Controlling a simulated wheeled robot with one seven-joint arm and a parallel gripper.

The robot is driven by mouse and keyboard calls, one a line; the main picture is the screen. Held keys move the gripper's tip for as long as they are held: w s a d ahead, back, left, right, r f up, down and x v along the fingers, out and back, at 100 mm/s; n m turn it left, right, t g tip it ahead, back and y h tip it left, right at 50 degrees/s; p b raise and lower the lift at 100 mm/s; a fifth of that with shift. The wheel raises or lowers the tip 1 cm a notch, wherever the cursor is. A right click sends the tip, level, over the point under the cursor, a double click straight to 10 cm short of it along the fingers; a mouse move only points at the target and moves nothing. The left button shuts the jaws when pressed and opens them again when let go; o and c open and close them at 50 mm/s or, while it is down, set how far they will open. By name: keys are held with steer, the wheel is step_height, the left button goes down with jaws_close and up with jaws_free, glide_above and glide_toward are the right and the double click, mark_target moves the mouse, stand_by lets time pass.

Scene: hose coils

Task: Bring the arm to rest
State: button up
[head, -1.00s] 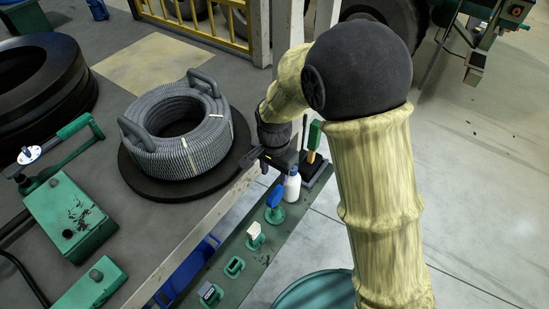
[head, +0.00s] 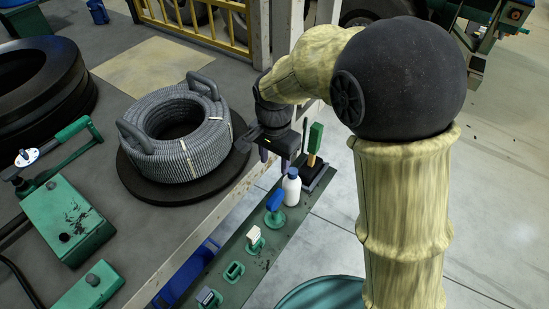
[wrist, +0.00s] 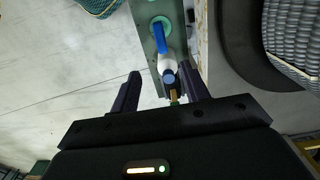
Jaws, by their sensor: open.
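My gripper (head: 273,157) hangs at the end of my arm, right of the hose coil and above the narrow green shelf. In the wrist view, the two fingers of my gripper (wrist: 160,90) stand apart with nothing held between them. A white bottle with a blue cap (wrist: 168,68) shows beyond the fingers, below and apart from them. The grey ribbed hose coil (head: 190,157) lies on a round black disc (head: 210,191) on the bench, with two grey handles upright on it. The coil (wrist: 296,35) also shows at the right of the wrist view.
The green shelf (head: 262,262) along the bench edge carries the white bottle (head: 291,187), a blue-topped tool (head: 275,198), a green-handled brush (head: 315,141) and small holders. Green boxes (head: 67,217) and a black tyre (head: 40,85) stand at left. Open floor lies right.

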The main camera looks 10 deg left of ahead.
stand_by(0.3)
steer(key=s+d+n+t, duration=0.1)
steer(key=s+d+n, duration=0.1)
steer(key=d, duration=1.1)
steer(key=s+d+n+t, duration=0.1)
steer(key=s+d, duration=0.3)
steer(key=d, duration=0.8)
steer(key=shift+s+d+f+n+t, duration=0.3)
steer(key=shift+s+d+f+n, duration=0.1)
steer(key=shift+n, duration=0.4)
